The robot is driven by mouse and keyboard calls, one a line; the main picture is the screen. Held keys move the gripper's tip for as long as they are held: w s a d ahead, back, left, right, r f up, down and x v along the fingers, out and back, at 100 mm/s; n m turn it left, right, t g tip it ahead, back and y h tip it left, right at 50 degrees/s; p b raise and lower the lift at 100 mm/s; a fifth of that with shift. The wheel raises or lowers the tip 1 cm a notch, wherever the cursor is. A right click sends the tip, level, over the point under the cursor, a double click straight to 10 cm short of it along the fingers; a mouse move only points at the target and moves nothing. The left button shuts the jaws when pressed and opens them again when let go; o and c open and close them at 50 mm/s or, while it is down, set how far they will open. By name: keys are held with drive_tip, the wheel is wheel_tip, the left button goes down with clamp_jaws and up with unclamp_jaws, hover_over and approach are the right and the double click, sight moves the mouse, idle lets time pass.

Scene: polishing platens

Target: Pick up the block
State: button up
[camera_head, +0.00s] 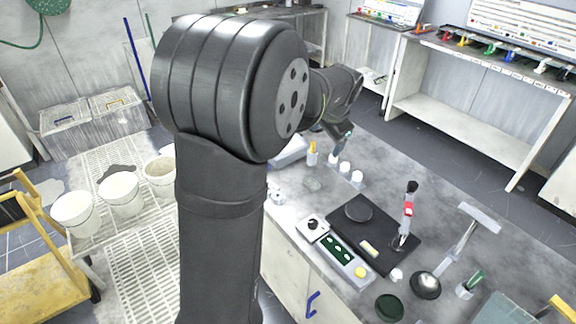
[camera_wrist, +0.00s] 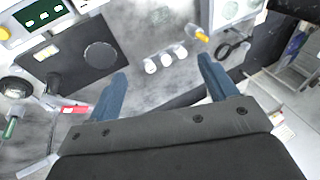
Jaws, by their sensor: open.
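A small cream-yellow block (camera_head: 369,249) lies on the black mat (camera_head: 385,222), near its front edge, below a dark round disc (camera_head: 358,209). In the wrist view the pale block (camera_wrist: 46,53) shows near the mat's upper left, left of the disc (camera_wrist: 100,55). My gripper (camera_wrist: 163,68) is open, with two blue fingers apart and nothing held between them. In the head view my gripper (camera_head: 342,136) is above the back part of the bench, well away from the block and partly hidden by my arm.
A tool with a red label (camera_head: 408,211) stands on the mat's right side. A switch panel (camera_head: 338,250) lies along the front edge. Several small white cups (camera_head: 344,167) stand behind the mat. A T-shaped tool (camera_head: 470,231) and a dark round dish (camera_head: 390,307) are right and front.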

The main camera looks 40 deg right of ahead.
drive_tip(key=w+d+f+g+y, duration=0.1)
drive_tip(key=w+d+f+g, duration=0.1)
drive_tip(key=w+d+f, duration=0.3)
drive_tip(key=g+y, duration=0.1)
drive_tip(key=g, duration=0.1)
hover_over(312, 182)
wheel_tip(312, 182, down, 6)
drive_tip(key=f, duration=1.1)
drive_tip(key=shift+s+a+f, duration=0.15)
drive_tip(key=shift+a+f, duration=0.05)
drive_tip(key=shift+f, duration=0.15)
drive_tip(key=shift+d+f, duration=0.1)
drive_tip(key=shift+f, duration=3)
drive_tip(key=c, duration=1.1)
